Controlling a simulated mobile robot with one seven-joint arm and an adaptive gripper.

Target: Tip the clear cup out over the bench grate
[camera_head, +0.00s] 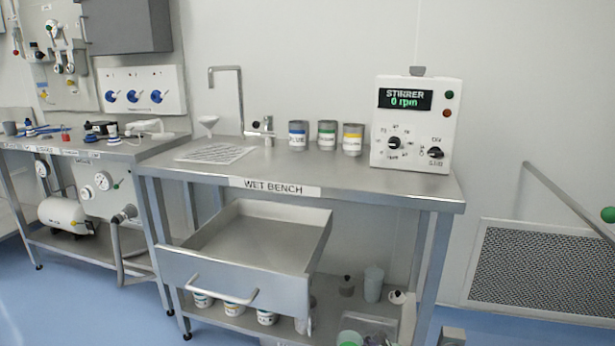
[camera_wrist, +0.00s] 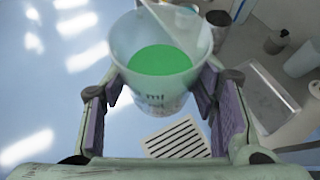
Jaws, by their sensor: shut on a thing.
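The clear cup (camera_wrist: 150,38) is held between the pads of my gripper (camera_wrist: 158,88) in the wrist view. It holds bright green liquid (camera_wrist: 160,60), and a pale rod-like thing crosses its top. The cup has dark markings with "ml" on its side. A cup with green inside (camera_head: 349,338) also shows, cut off, at the bottom edge of the head view; I cannot tell for sure that it is the same one. The bench grate (camera_head: 215,153) lies on the left of the wet bench top (camera_head: 270,168), below the bent tap.
An open drawer (camera_head: 208,285) juts out from under the bench. Several cans (camera_head: 298,135) and the stirrer box (camera_head: 413,122) stand at the back of the top. Its front middle is clear. A slotted plate (camera_wrist: 176,140) lies below the cup in the wrist view.

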